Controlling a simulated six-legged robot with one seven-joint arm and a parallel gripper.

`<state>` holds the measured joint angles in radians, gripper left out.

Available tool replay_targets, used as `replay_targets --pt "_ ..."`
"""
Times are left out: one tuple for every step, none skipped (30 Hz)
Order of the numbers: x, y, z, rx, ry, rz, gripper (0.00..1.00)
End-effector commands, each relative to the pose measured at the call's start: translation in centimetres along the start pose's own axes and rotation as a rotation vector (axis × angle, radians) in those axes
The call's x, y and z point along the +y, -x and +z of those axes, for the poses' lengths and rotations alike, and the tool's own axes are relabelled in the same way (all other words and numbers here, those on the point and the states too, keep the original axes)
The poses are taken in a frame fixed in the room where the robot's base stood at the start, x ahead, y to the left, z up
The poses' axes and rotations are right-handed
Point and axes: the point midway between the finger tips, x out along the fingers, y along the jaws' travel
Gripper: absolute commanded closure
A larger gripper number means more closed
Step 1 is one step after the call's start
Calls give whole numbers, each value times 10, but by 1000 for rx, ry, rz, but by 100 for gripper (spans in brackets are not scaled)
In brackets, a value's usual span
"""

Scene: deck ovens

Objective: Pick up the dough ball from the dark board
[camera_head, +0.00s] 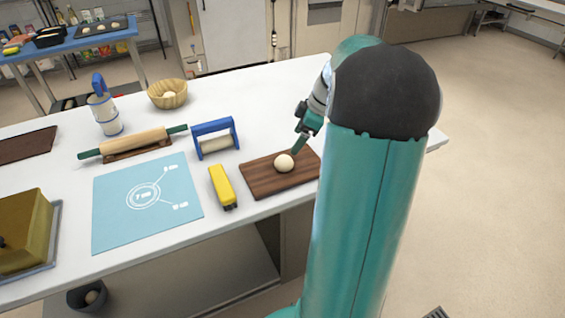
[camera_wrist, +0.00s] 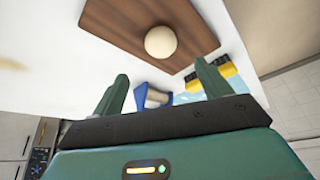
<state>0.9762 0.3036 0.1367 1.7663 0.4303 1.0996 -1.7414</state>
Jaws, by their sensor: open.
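The pale round dough ball (camera_head: 284,163) rests on the dark wooden board (camera_head: 258,184) near the right end of the white table. My gripper (camera_head: 300,148) is just behind and to the right of the ball in the head view, above the board. In the wrist view the dough ball (camera_wrist: 161,42) lies beyond the fingertips, and the board (camera_wrist: 118,22) shows around it. My gripper (camera_wrist: 162,80) is open with nothing between its green fingers. My arm hides the board's right end in the head view.
A yellow tool (camera_head: 222,187) lies just left of the board. A blue-handled roller (camera_head: 216,140) stands behind it. A light blue mat (camera_head: 145,205), a rolling pin (camera_head: 135,143) and a wooden bowl (camera_head: 168,94) are farther left. White tabletop is bare behind the board.

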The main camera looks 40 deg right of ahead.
Motion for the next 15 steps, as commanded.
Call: replay_targets --pt "-1 -12 0 0 0 -5 23" --pt "-1 -18 0 0 0 -5 23" --pt "-1 -24 -1 0 1 -5 23" --pt "-1 -29 -1 0 2 -4 23" --pt "-1 -33 -2 0 2 -3 23" --pt "-1 -38 -2 0 2 -4 23" --pt "-2 -41 -2 -1 2 -4 23" --pt "-2 -43 -2 -1 3 -4 23" --pt "-2 -45 -2 -1 3 -3 23" --pt "-2 -47 -2 -1 3 -3 23" --pt "-2 -49 -2 -1 3 -3 23" --pt "-2 -53 -1 -1 3 -4 23" --pt "-3 -56 0 -1 2 -4 23" --pt "-3 -61 0 -1 2 -4 23" --pt "-4 -68 1 -1 2 -5 23"
